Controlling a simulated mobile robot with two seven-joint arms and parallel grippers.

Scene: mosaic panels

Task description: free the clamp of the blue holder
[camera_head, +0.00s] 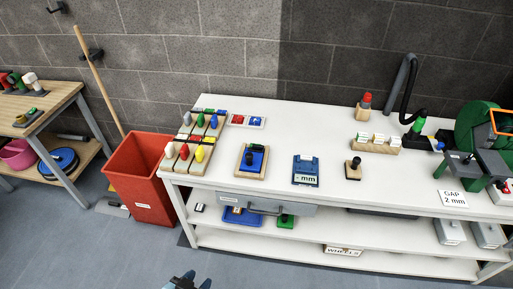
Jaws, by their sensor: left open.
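A blue block with a dark knob or clamp on top (255,160), which looks like the blue holder, sits on a wooden base on the white bench. Whether its clamp is tight or loose is too small to tell. My left gripper (196,279) shows only at the bottom edge, open and empty. It is low over the floor in front of the bench, well apart from the holder. My right gripper is not in view.
A blue gauge marked mm (306,180) and a wooden-based stamp-like piece (353,170) stand to the right. Racks of coloured pegs (190,153) stand left. A red bin (143,180) is beside the bench (330,200). A green machine (475,130) is far right.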

